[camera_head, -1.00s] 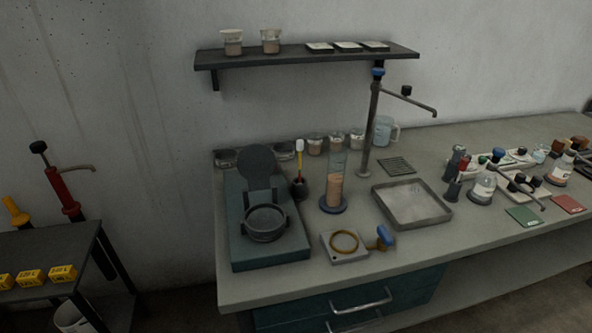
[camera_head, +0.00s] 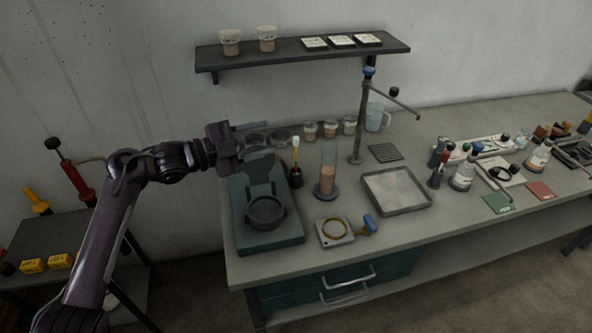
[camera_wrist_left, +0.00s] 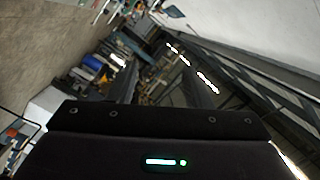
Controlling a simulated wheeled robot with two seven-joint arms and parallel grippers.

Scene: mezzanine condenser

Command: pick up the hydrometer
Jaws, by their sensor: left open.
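What looks like the hydrometer, a slim stick with a white tip and yellow and red stem (camera_head: 296,153), stands upright in a small black holder (camera_head: 296,180) on the bench in the head view. My left gripper (camera_head: 256,141) is open and empty, to the left of the stick and apart from it, above the back of the green scale-like device. Its two fingers point right. In the left wrist view the fingers (camera_wrist_left: 160,85) are apart with nothing between them; I cannot make out the hydrometer there. My right gripper is not in view.
A glass cylinder with brown contents (camera_head: 327,172) stands just right of the holder. The green device (camera_head: 270,240) lies below my gripper. Several jars stand behind, under a wall shelf (camera_head: 300,57). A metal tray (camera_head: 397,208) is further right.

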